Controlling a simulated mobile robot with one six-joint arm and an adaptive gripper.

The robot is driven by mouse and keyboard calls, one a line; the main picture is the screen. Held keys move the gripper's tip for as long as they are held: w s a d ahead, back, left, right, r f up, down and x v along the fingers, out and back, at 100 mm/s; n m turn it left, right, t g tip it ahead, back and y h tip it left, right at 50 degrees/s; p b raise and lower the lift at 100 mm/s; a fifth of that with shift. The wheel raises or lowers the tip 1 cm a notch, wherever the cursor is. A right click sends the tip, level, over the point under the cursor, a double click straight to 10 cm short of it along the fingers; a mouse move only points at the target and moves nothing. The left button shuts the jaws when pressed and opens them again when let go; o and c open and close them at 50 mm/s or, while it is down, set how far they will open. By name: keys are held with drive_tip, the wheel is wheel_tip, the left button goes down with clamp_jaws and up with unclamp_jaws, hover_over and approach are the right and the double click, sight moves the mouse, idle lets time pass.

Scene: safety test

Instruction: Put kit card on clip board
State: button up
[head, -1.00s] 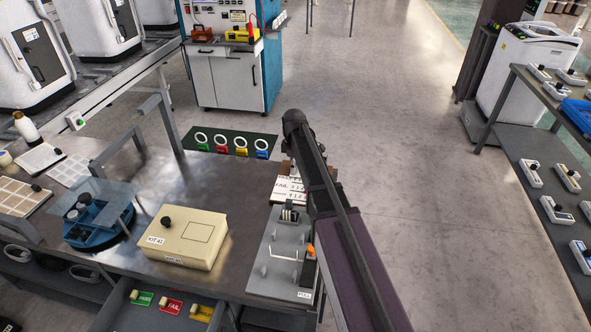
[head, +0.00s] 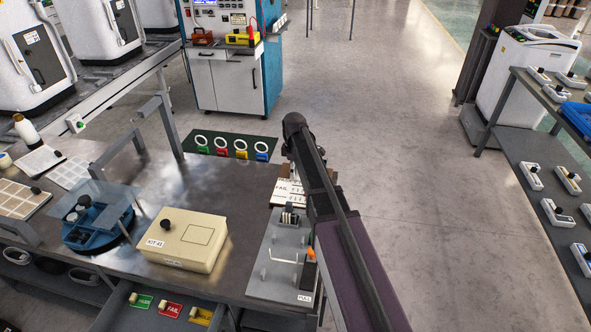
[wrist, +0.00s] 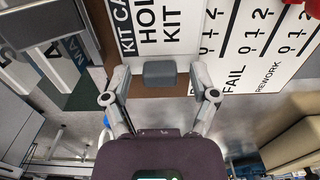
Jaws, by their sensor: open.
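In the wrist view the white kit card (wrist: 170,32), printed with large black letters, lies at the top with its upper end cut off. A grey block (wrist: 160,73) stands at its near end. My gripper (wrist: 160,82) is open, with one finger on each side of that block; I cannot tell if they touch it. A brown surface (wrist: 205,80) shows around the card's near end; it may be the clip board, but I cannot tell. In the head view my arm hides the gripper and most of this area.
A white board with FAIL and REWORK number rows (wrist: 265,50) lies right beside the card. In the head view, a grey rack (head: 275,285), a beige kit box (head: 205,232) and a blue round carousel (head: 95,235) stand on the metal table (head: 240,185). Floor right of the arm is clear.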

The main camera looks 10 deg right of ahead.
drive_tip(key=shift+r, duration=0.15)
wheel_tip(320, 180, up, 12)
drive_tip(key=p, duration=1.2)
idle(0.7)
drive_tip(key=s+m, duration=1.3)
drive_tip(key=s, duration=1.3)
drive_tip(key=shift+d+m, duration=0.2)
drive_tip(key=shift+m, duration=0.1)
wheel_tip(320, 180, up, 3)
drive_tip(key=p, duration=0.3)
